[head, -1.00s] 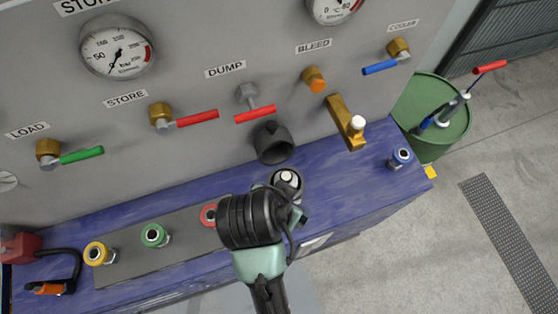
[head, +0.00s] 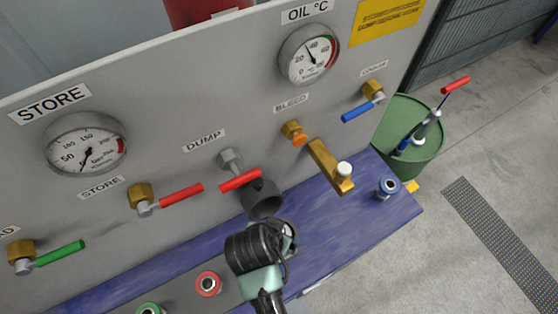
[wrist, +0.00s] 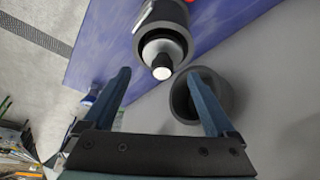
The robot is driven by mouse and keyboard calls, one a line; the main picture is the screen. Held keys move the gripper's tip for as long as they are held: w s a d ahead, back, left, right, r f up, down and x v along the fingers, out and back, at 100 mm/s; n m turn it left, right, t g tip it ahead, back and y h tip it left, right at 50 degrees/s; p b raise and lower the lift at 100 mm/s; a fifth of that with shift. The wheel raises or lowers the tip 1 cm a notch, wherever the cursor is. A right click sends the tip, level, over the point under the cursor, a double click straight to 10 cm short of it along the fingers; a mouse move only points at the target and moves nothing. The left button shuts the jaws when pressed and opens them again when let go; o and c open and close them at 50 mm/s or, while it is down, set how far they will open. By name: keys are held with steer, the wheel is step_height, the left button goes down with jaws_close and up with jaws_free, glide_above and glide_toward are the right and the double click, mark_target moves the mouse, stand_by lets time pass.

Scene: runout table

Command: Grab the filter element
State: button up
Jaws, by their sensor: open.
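What looks like the filter element (wrist: 163,48) is a dark cylinder with a grey, white-tipped core, standing on the blue bench (wrist: 110,30). In the wrist view it lies just beyond and between my fingertips, nothing gripped. My gripper (wrist: 158,73) is open and empty, its two blue-grey fingers spread. In the head view my arm's end covers most of the filter element, leaving a small part (head: 288,235) at its right. A dark hollow cup (head: 262,201) sticks out of the grey panel below DUMP. It also shows in the wrist view (wrist: 222,91), partly behind my right finger.
A red-ringed fitting (head: 208,284) and a blue one (head: 387,188) stand on the bench. A green drum (head: 410,135) is at the right; the floor before it is clear.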

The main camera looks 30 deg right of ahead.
steer(key=shift+p+x, duration=0.8)
steer(key=shift+x, duration=1.65)
steer(key=shift+a, duration=0.1)
jaws_close()
steer(key=shift+w, duration=0.1)
